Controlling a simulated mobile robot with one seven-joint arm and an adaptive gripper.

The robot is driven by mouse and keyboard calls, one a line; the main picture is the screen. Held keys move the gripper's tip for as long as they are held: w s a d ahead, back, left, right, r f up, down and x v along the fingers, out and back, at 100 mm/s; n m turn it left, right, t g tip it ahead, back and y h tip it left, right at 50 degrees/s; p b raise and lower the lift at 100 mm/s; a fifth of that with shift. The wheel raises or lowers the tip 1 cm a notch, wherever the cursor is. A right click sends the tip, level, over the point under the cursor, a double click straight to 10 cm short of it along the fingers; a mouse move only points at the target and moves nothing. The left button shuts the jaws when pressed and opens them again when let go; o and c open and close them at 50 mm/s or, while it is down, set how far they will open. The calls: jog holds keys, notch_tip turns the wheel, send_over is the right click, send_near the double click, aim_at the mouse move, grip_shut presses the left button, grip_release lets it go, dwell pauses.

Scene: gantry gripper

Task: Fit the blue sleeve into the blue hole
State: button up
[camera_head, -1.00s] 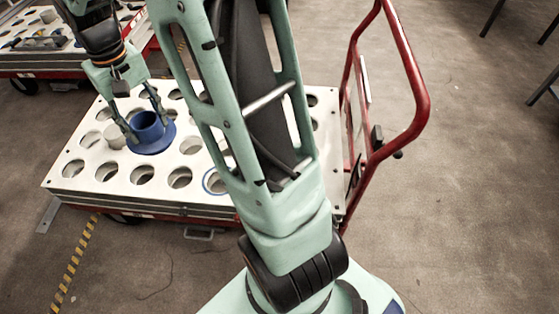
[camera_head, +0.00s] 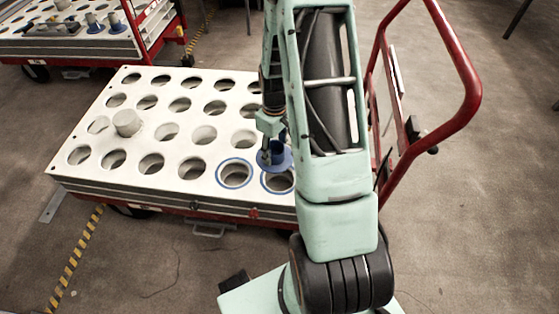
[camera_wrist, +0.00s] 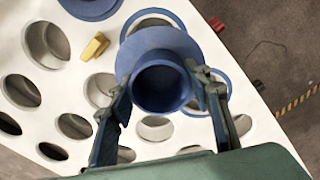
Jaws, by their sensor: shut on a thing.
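The blue sleeve (camera_head: 281,158), a short tube with a wide flange, is held by my gripper (camera_head: 271,152). In the wrist view my gripper (camera_wrist: 161,78) has one finger on each side of the tube of the sleeve (camera_wrist: 160,45). Two blue-ringed holes, a left one (camera_head: 220,178) and a right one (camera_head: 265,185), lie at the near edge of the white board. The sleeve is just behind the right one in the head view and appears to be above the board. In the wrist view its flange partly covers both blue rings. My arm hides the board's right end.
The white board (camera_head: 75,140) has rows of plain holes, with a grey cylinder (camera_head: 126,122) at left. The wrist view shows a yellow piece (camera_wrist: 95,46) and another blue flange (camera_wrist: 90,6). A red cart handle (camera_head: 460,75) rises at right.

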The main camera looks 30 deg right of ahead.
jog(key=shift+s+d+f, duration=0.2)
jog(key=shift+d+f, duration=0.1)
jog(key=shift+f, duration=0.3)
jog(key=shift+s+d+f, duration=0.2)
jog(key=shift+d+f, duration=0.05)
jog(key=shift+f, duration=0.3)
jog(key=shift+f, duration=0.1)
jog(key=shift+f+b, duration=2.25)
jog(key=shift+f, duration=0.55)
jog(key=shift+f+b, duration=1.15)
jog(key=shift+f, duration=0.5)
jog(key=o, duration=1.4)
jog(key=shift+s, duration=0.1)
jog(key=shift+r, duration=0.1)
notch_tip(320, 180, up, 12)
jog(key=shift+f, duration=0.1)
